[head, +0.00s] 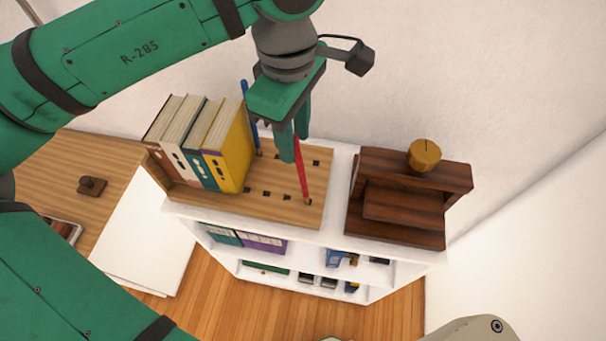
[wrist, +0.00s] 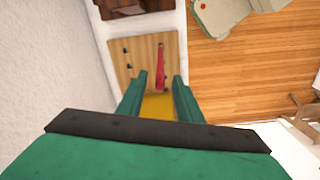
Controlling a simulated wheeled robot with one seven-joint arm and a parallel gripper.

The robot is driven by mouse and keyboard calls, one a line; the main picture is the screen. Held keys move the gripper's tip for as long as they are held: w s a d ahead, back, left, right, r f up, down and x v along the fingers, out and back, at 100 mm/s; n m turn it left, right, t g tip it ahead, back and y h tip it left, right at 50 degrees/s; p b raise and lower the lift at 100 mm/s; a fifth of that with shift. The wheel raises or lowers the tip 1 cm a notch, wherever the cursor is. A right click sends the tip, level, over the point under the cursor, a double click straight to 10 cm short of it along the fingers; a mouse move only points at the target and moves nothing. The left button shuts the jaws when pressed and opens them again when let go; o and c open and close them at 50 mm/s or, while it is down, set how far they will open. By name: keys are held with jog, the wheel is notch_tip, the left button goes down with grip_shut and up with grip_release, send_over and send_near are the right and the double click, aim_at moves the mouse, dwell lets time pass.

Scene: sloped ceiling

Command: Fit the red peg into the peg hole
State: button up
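The slim red peg (head: 302,175) stands near upright at the front right of the wooden peg board (head: 225,203). Its lower end meets the board at a hole in that corner; how deep it sits cannot be told. The red peg also shows in the wrist view (wrist: 161,66), beyond and between the fingertips. My gripper (head: 294,150) is above the board by the peg's upper end, pointing down. In the wrist view its fingers (wrist: 158,82) are apart, with no visible contact on the peg. Several dark square holes (head: 267,194) show in the board.
A blue peg (head: 251,120) stands at the back of the board. A yellow binder (head: 229,150) and other books stand close left of my gripper. A dark wooden stand (head: 405,205) with a gold pot (head: 424,155) is at the right. The wall is close behind.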

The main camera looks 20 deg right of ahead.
aim_at(297, 165)
jog(key=shift+s+f, duration=0.1)
jog(key=shift+f, duration=0.4)
jog(key=shift+d+f, duration=0.1)
jog(key=shift+f, duration=2.45)
grip_shut()
